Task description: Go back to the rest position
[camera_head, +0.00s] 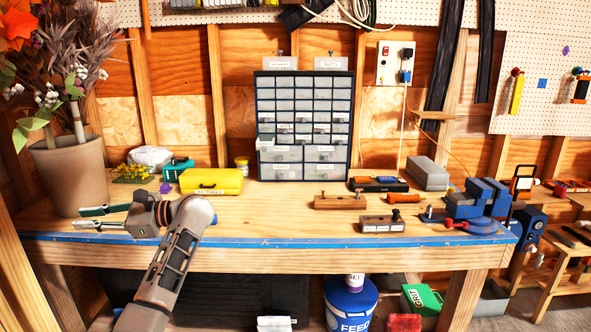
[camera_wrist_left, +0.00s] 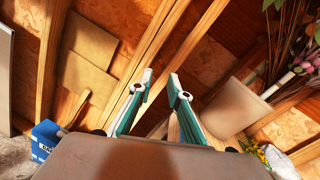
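My left gripper (camera_head: 80,218) reaches over the left part of the workbench (camera_head: 270,228), its fingers pointing left, just right of the plant pot. The two teal and white fingers are apart with nothing between them. In the left wrist view my left gripper (camera_wrist_left: 158,86) also shows open and empty, with the wooden wall beyond. My right gripper is in neither view.
A large plant pot (camera_head: 70,176) with flowers stands at the bench's left end. A yellow case (camera_head: 211,181) and a drawer cabinet (camera_head: 303,127) stand behind. A wooden plane (camera_head: 382,224) and blue vise (camera_head: 478,200) are at right. The bench's front middle is clear.

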